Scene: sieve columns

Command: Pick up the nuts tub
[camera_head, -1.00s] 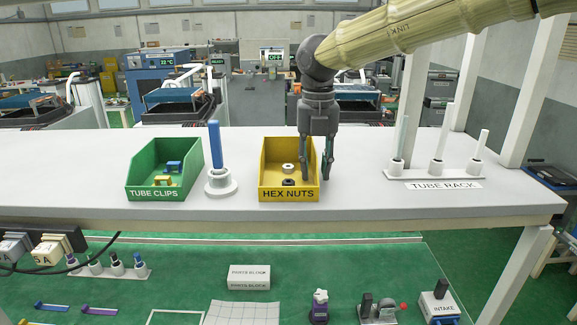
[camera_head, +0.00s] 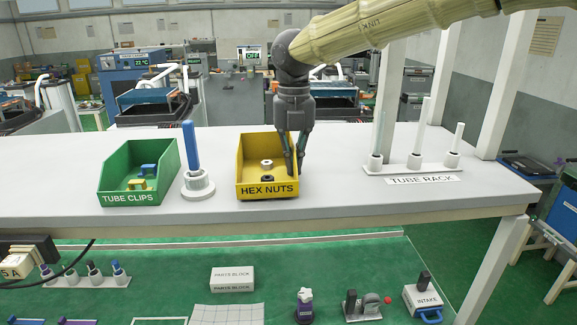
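The nuts tub is a yellow open bin (camera_head: 249,160) labelled "HEX NUTS". It sits upright on the white bench in the head view, with a pale nut and a dark nut inside. My gripper (camera_head: 295,171) points down at the tub's right side wall. Its two fingers are close together, one inside the tub and one outside, and look shut on that wall. The fingers partly cover the wall. I see no gap between the tub and the bench.
Left of the tub stand a white holder with a blue tube (camera_head: 192,150) and the green tube clips bin (camera_head: 113,175). The tube rack (camera_head: 413,169) stands to the right. The bench's front edge is close before the tub. A lower green shelf holds a parts block (camera_head: 232,278).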

